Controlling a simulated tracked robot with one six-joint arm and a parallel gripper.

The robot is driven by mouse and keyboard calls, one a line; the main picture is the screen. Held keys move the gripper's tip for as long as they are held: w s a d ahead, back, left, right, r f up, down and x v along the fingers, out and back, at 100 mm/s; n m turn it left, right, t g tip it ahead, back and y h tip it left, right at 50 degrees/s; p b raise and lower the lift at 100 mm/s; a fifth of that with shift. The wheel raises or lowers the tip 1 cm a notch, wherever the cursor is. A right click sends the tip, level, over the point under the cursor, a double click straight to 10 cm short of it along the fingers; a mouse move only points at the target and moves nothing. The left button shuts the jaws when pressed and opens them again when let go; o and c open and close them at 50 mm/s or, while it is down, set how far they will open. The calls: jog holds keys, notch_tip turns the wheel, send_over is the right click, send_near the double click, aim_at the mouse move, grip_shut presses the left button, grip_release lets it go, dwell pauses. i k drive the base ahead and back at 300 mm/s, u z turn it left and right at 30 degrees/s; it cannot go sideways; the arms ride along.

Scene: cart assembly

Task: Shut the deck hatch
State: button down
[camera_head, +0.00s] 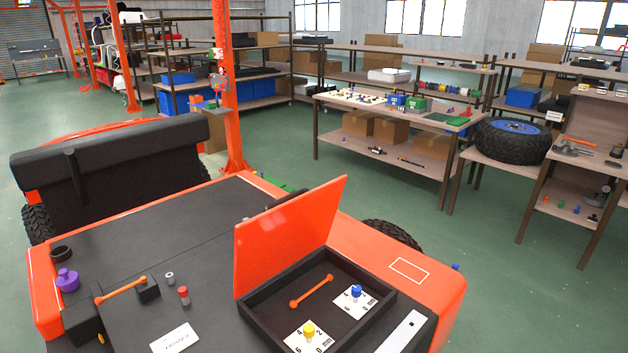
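The deck hatch (290,235) is an orange panel standing raised, tilted slightly back, along the left edge of a black open compartment (374,295) on the cart's deck. Inside the compartment lie an orange rod with knobbed ends (311,291), a blue knob piece (356,291) on a white marked card, and a yellow knob piece (309,331) on another white card. The hatch is apart from the compartment's right rim. My gripper is not in view.
On the deck left of the hatch are a purple knob (67,280), an orange bar (120,290), a small red-topped piece (184,295) and a white label card (175,339). A black seat back (110,150) stands at the cart's far left. Shelves and tables stand beyond, with green floor between.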

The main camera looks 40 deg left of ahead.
aim_at(292, 226)
jog(key=i, duration=0.7)
jog(key=u, duration=3.15)
jog(key=i, duration=0.45)
